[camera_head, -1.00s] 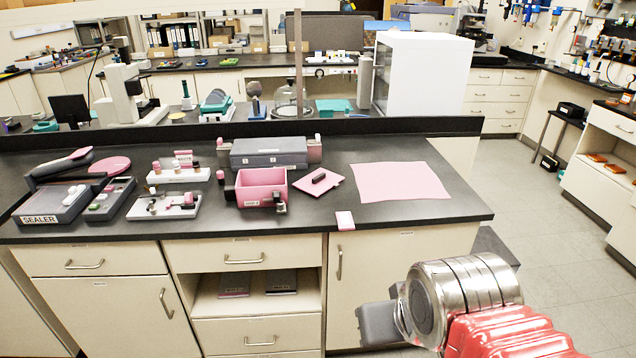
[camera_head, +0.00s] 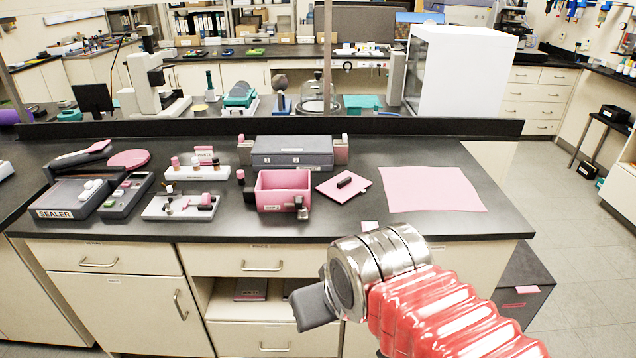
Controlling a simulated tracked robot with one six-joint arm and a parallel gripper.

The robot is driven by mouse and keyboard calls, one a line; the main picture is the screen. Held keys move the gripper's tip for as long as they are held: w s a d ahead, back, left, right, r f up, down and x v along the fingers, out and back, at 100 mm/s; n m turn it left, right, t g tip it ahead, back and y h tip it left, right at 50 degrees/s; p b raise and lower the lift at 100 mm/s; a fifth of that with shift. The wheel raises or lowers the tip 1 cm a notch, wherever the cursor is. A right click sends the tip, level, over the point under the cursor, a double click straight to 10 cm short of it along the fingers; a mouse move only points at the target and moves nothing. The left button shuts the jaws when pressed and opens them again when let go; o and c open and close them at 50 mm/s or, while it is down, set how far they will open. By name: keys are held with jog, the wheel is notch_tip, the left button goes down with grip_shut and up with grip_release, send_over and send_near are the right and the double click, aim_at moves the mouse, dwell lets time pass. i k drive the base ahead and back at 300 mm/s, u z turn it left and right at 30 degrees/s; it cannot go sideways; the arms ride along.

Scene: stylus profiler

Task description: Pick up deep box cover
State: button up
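A flat pink square plate (camera_head: 330,191) with a dark grip bar on top lies on the black bench, just right of an open pink deep box (camera_head: 284,181). The plate looks like the deep box cover, and it is apart from the box. My gripper (camera_head: 312,308) is a grey shape at the end of my red and silver arm, in front of the bench drawers and below the bench top. It is well away from the cover. Its fingers are seen from behind, so their opening is hidden.
A pink mat (camera_head: 431,190) lies flat and bare to the right. A grey case (camera_head: 292,147) stands behind the box. A sealer (camera_head: 68,198) and small racks (camera_head: 196,172) fill the left. A dark bin (camera_head: 520,285) stands by the bench's right end.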

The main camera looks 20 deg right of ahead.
aim_at(344, 186)
jog(key=u, duration=0.35)
jog(key=i, duration=1)
jog(key=z, duration=0.1)
